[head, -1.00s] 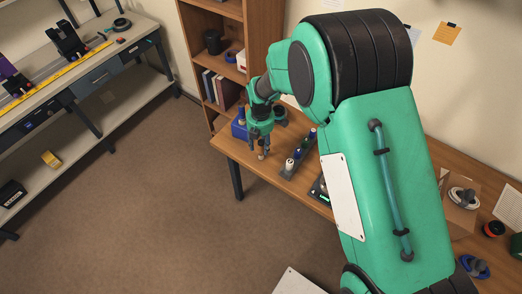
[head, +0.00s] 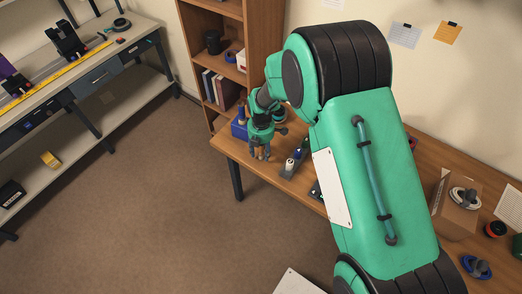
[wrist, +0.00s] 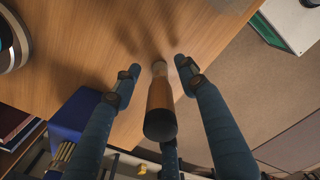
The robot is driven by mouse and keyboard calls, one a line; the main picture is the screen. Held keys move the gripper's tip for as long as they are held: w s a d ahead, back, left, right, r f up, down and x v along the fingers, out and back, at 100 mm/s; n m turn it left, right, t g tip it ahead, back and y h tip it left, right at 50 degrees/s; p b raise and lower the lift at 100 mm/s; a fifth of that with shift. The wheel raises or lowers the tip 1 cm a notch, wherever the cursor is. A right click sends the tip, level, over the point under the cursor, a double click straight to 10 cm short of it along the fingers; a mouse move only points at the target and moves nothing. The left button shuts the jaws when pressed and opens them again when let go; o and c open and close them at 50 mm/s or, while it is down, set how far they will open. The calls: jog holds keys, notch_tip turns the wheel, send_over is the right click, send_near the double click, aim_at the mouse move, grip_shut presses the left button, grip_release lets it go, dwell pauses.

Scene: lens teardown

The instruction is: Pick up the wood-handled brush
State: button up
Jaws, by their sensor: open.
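The wood-handled brush (wrist: 160,96) shows in the middle of the wrist view. In the head view my gripper (head: 260,154) is over the left end of the table; the brush is hard to make out among the fingers there.
A blue container (wrist: 82,122) stands close beside my gripper; it also shows in the head view (head: 239,129). A dark rack with a white-capped bottle (head: 289,164) stands to the right. The table's front edge is near. A bookshelf (head: 215,60) stands behind.

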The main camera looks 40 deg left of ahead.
aim_at(262, 155)
dwell(0.4)
grip_shut()
jog(key=shift+r, duration=0.15)
jog(key=shift+r, duration=0.55)
jog(key=shift+s+d+r+p, duration=0.15)
jog(key=shift+r, duration=0.45)
jog(key=shift+s+d+r+p, duration=0.1)
jog(key=shift+d+r+p, duration=0.05)
jog(key=shift+r, duration=0.45)
jog(key=s+d+r+p, duration=0.1)
jog(key=s+d, duration=0.9)
jog(key=d, duration=0.1)
jog(key=shift+d+r, duration=0.15)
jog(key=shift+d, duration=0.15)
